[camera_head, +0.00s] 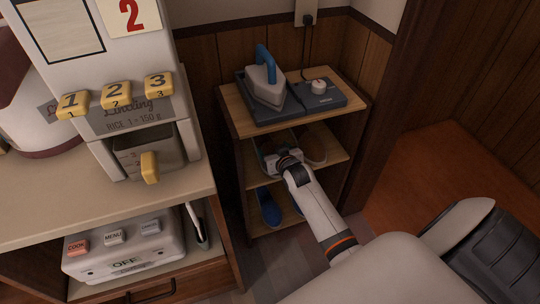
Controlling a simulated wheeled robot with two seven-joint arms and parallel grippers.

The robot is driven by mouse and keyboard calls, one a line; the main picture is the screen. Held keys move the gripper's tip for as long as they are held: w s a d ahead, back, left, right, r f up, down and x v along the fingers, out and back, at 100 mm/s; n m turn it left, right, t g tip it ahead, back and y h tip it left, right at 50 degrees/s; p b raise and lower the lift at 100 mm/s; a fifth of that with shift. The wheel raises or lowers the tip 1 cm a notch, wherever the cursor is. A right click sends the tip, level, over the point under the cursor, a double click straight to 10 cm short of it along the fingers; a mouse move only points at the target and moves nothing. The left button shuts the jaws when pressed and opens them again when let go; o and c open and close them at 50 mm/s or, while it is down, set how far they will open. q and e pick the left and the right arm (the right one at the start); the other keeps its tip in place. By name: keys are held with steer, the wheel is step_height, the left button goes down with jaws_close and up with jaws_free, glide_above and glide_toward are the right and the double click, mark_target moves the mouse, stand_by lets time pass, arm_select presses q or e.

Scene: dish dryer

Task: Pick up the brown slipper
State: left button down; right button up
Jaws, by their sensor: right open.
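A small wooden shelf rack (247,122) stands against the panelled wall. On its middle shelf a brownish slipper (315,147) shows in shadow, partly hidden by the shelf above. My right gripper (278,160) reaches into the middle shelf, just left of the brownish slipper. Its jaws are open, but the fingertips are small and dark, and I cannot tell whether they touch any footwear. My left gripper is not in view.
A blue-handled iron (265,85) on a dark base (318,94) sits on the rack's top shelf. Blue slippers (268,207) lie on the bottom shelf. A counter (90,209) with a rice dispenser (120,105) stands at the left.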

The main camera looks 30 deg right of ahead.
mark_target(271, 146)
steer(key=b+x, duration=0.1)
steer(key=x, duration=0.3)
steer(key=c, duration=1.1)
